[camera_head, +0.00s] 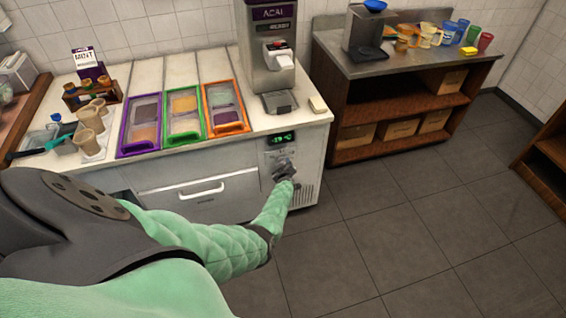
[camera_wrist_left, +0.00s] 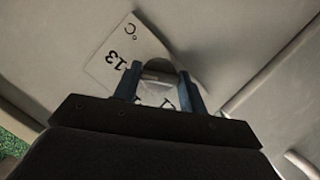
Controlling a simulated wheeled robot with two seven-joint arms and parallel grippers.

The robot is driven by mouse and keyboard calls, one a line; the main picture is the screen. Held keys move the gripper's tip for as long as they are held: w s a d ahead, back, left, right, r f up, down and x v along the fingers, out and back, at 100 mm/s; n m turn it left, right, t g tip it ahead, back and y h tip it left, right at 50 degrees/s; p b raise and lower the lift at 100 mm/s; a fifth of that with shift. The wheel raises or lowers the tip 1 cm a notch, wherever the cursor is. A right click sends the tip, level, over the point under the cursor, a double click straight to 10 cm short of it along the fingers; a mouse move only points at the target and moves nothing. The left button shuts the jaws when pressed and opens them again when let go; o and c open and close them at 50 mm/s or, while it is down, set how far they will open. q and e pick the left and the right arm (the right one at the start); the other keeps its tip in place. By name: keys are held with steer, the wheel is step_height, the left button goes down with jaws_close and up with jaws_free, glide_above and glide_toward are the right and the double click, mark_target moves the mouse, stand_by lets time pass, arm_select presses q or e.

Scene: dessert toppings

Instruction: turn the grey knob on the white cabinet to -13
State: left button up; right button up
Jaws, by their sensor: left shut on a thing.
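The white cabinet (camera_head: 212,196) stands under the counter, with a small display (camera_head: 283,138) showing green digits too small to read surely. My left gripper (camera_head: 283,169) is at the control panel just below that display and largely hides the knob in the head view. In the left wrist view, the two fingers of my left gripper (camera_wrist_left: 168,92) are shut on the grey knob (camera_wrist_left: 157,68), one on each side. A white label (camera_wrist_left: 128,55) behind the knob shows "13" and "°C", turned in the picture. My right gripper is not in view.
Framed topping trays (camera_head: 184,117) and a dispenser (camera_head: 268,45) stand on the counter above the panel. A wooden shelf unit (camera_head: 400,105) with cups on top stands to the right. The floor (camera_head: 400,220) in front is clear.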

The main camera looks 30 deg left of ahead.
arm_select(q)
steer(key=shift+d+f, duration=0.1)
stand_by(0.3)
steer(key=o, duration=1)
steer(key=shift+w, duration=0.1)
steer(key=p+v, duration=0.1)
steer(key=v, duration=0.6)
steer(key=shift+s+d+r, duration=0.2)
steer(key=shift+s+r, duration=0.05)
steer(key=shift+s, duration=0.05)
